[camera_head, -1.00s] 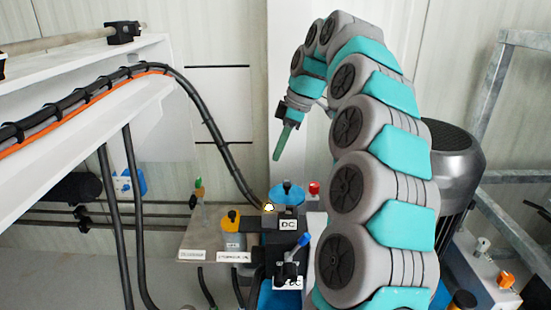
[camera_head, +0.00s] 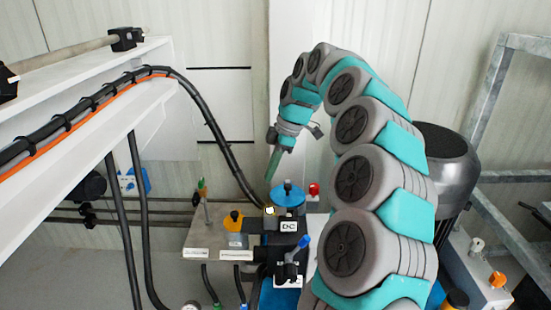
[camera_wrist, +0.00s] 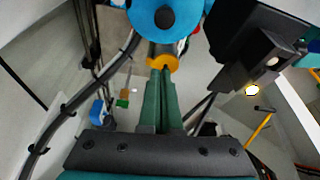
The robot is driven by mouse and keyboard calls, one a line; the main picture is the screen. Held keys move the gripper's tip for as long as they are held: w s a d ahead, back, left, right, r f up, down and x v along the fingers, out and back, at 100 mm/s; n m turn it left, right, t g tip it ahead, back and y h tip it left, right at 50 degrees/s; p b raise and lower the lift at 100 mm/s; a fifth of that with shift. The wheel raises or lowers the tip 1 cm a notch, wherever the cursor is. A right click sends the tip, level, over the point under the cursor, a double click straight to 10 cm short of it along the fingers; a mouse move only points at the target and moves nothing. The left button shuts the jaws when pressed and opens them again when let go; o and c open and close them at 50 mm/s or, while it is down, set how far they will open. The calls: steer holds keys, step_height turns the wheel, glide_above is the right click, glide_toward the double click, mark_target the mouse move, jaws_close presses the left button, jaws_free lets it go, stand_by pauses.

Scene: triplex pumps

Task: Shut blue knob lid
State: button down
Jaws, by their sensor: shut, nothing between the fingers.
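The blue round lid (camera_head: 287,198) with a small knob on top sits on the dark block labelled DC, right of the bench's middle. A blue disc with a dark centre, which looks like the same lid, shows at the top of the wrist view (camera_wrist: 160,22). My gripper (camera_head: 271,178) has green fingers pressed together, pointing down, just above and left of the lid in the head view. In the wrist view the closed fingertips (camera_wrist: 161,72) lie below the disc, over a yellow-orange part. I cannot tell if they touch anything.
A yellow-orange knob (camera_head: 234,216) stands left of the block and a red knob (camera_head: 313,189) right of it. A blue-handled valve (camera_head: 303,242) is in front. Black cables (camera_head: 215,130) hang at left. A large dark motor (camera_head: 450,165) stands at right.

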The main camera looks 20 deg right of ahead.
mark_target(279, 196)
steer(key=x, duration=0.3)
steer(key=shift+d, duration=0.3)
steer(key=d, duration=0.2)
steer(key=shift+s+d+f+p, duration=0.1)
steer(key=shift+s+d+p, duration=0.1)
steer(key=shift+d+p, duration=0.2)
steer(key=shift+d, duration=0.3)
steer(key=shift+f, duration=0.1)
steer(key=shift+s+d+b, duration=0.15)
steer(key=shift+d+b, duration=0.2)
steer(key=shift+d, duration=0.15)
